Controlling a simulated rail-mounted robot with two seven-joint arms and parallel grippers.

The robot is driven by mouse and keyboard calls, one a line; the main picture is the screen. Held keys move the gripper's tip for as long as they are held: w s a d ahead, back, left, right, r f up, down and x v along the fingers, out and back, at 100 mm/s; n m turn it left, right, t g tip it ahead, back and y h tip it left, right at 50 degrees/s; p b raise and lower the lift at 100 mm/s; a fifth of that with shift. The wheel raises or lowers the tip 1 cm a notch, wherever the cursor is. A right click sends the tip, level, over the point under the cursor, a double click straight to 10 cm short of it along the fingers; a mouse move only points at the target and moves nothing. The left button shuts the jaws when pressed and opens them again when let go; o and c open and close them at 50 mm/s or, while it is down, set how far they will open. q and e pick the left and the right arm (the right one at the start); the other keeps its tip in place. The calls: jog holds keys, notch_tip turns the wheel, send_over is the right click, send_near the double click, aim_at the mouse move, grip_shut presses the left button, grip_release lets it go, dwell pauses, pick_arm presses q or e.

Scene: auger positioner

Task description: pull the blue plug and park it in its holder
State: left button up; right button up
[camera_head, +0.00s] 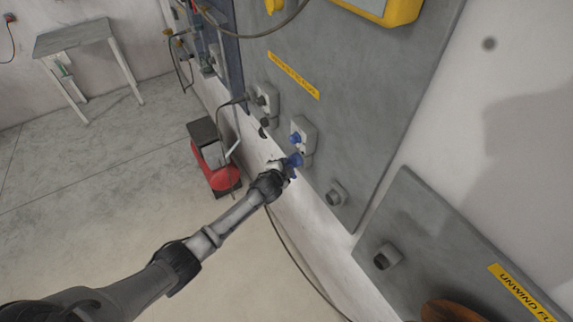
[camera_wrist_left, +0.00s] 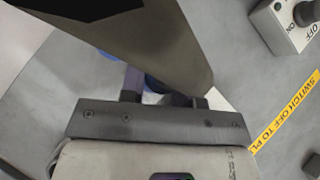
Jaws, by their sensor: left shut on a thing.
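The blue plug (camera_head: 295,160) is at the lower edge of a light grey socket box (camera_head: 307,132) on the grey wall panel. My left gripper (camera_head: 284,168) is shut on the plug, its arm coming in from the lower left. In the left wrist view a little of the blue plug (camera_wrist_left: 155,84) shows between the fingers of my left gripper (camera_wrist_left: 160,92); a large grey shape covers most of it. I cannot tell whether the plug is still seated in the socket. My right gripper is not in view.
Dark round fittings stick out of the panel (camera_head: 336,194) and the lower plate (camera_head: 385,258); I cannot tell which is the holder. An OFF/ON switch box (camera_wrist_left: 290,25) and yellow label (camera_wrist_left: 285,112) are nearby. A red machine (camera_head: 215,165) stands on the floor to the left.

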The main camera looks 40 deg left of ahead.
pick_arm(q)
jog(key=shift+s+r, duration=0.1)
jog(key=shift+s+a+p, duration=0.3)
jog(key=shift+s+p, duration=0.25)
jog(key=shift+s, duration=0.3)
jog(key=shift+s+a+p, duration=0.15)
jog(key=shift+s+p, duration=0.15)
jog(key=shift+p, duration=0.1)
jog(key=shift+s, duration=0.15)
jog(key=shift+s+a+p, duration=0.35)
jog(key=shift+s+p, duration=0.15)
jog(key=shift+s, duration=0.25)
jog(key=shift+s, duration=0.2)
jog(key=shift+a, duration=0.1)
